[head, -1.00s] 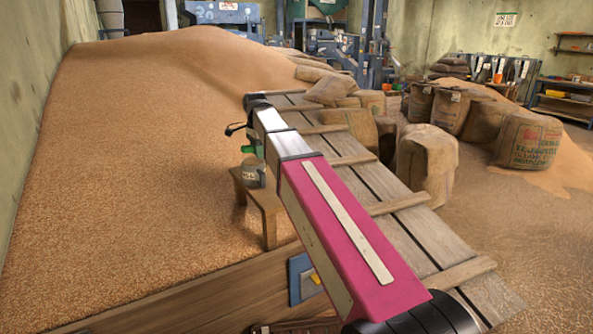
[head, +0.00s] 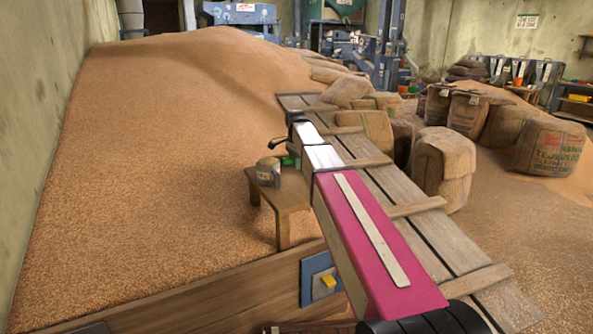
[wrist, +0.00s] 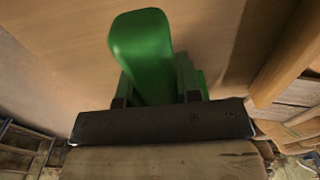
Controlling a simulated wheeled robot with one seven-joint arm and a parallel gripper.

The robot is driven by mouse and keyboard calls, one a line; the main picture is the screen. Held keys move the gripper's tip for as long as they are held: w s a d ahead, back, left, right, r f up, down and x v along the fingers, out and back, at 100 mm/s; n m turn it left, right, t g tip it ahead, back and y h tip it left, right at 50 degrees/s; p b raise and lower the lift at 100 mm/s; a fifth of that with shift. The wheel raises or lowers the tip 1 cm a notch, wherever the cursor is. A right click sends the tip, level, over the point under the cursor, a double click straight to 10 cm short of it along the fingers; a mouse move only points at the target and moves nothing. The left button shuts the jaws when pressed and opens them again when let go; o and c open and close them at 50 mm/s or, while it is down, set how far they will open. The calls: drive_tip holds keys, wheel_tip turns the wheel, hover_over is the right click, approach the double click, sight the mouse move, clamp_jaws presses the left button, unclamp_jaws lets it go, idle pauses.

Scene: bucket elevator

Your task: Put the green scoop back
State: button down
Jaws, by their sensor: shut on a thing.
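The green scoop (wrist: 145,48) is held in my gripper (wrist: 157,88); its rounded green end stands up large in the wrist view. Only a small green part of the scoop (head: 290,161) shows in the head view, beside my arm's far end. My gripper is shut on it; its fingers are mostly hidden by the arm in the head view. The held scoop appears just right of a grey jar (head: 268,173) on a small wooden stool (head: 283,197). Whether scoop and jar touch, I cannot tell.
A large grain heap (head: 160,150) fills the left, behind a wooden board (head: 220,299) with a blue plate (head: 320,279). A plank ramp (head: 405,184) runs beneath and right of my arm. Full sacks (head: 443,165) stand to the right of it.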

sight(297, 178)
drive_tip(key=shift+f, duration=1.6)
drive_tip(key=shift+f, duration=0.1)
drive_tip(key=c, duration=0.8)
unclamp_jaws()
wheel_tip(297, 178, up, 12)
drive_tip(key=shift+a+r, duration=0.1)
drive_tip(key=shift+r, duration=0.05)
